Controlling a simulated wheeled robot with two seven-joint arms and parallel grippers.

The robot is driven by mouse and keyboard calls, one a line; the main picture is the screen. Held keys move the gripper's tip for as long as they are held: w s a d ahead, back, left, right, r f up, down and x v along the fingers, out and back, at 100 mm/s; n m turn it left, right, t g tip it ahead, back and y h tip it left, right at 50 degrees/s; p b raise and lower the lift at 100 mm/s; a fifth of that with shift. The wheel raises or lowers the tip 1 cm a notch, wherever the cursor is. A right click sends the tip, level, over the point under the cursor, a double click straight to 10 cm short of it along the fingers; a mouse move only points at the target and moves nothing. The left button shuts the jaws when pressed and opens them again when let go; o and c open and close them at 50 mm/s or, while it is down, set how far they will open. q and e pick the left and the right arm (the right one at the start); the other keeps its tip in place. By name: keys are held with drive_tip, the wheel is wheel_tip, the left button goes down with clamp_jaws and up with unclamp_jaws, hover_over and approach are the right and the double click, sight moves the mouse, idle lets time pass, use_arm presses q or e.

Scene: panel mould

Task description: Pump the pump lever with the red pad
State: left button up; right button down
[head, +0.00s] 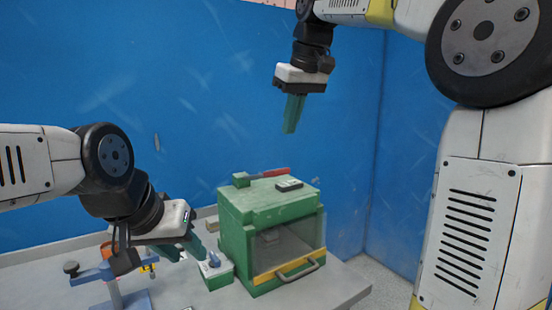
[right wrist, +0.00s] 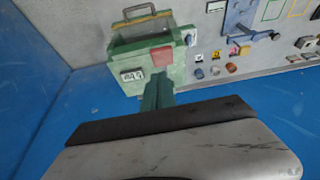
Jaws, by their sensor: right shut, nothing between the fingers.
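The pump lever with the red pad (head: 272,173) lies along the top of a green box (head: 237,240); a small green block is at its left end. In the right wrist view the red pad (right wrist: 162,56) shows just beyond my fingertips, and the fingers hide part of what lies behind them. My right gripper (head: 289,131) is shut and empty, pointing down in the air above the box, apart from the lever. My left gripper (head: 188,256) is low at the left of the box, its two green fingers spread apart with nothing seen between them.
The box has a clear front with a yellow strip and a grey handle (head: 298,270). A small keypad (head: 289,185) sits on its top. A box with a blue knob (head: 214,262) stands beside it. A blue clamp-like stand (head: 105,272) is at the left. Blue walls stand behind.

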wheel_tip(320, 180, up, 5)
drive_tip(key=w+a+g+h, duration=0.1)
drive_tip(key=w+a+g, duration=0.1)
drive_tip(key=w+a, duration=0.1)
idle(0.5)
drive_tip(key=f, duration=0.6)
drive_tip(key=w+f, duration=0.1)
drive_tip(key=f, duration=0.2)
drive_tip(key=shift+a+f, duration=0.2)
drive_tip(key=shift+a, duration=0.05)
drive_tip(key=f, duration=0.2)
drive_tip(key=s+f, duration=0.1)
drive_tip(key=shift+d+f, duration=0.25)
drive_tip(key=shift+f, duration=0.35)
drive_tip(key=shift+d, duration=0.1)
